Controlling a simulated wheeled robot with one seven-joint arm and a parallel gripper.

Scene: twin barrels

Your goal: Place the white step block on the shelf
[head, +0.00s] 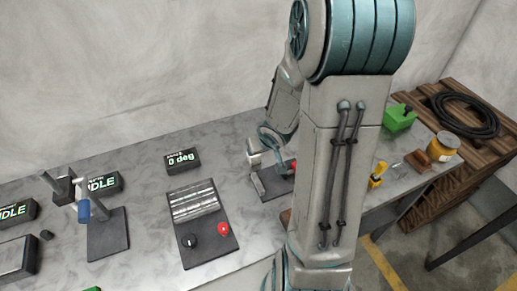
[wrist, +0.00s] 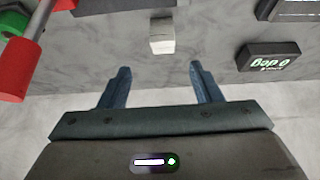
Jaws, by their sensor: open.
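My gripper (wrist: 156,72) is open in the wrist view, its two dark blue fingers wide apart with nothing between them. A small white block (wrist: 161,37), which looks like the white step block, is beyond the fingertips and roughly centred between them, apart from both. It lies by the edge of a dark plate at the top of that view. I cannot tell which surface is the shelf.
A "0 deg" display (head: 182,161) and a control panel (head: 203,222) with a red button stand on the grey bench. A wooden crate (head: 431,179) is at right.

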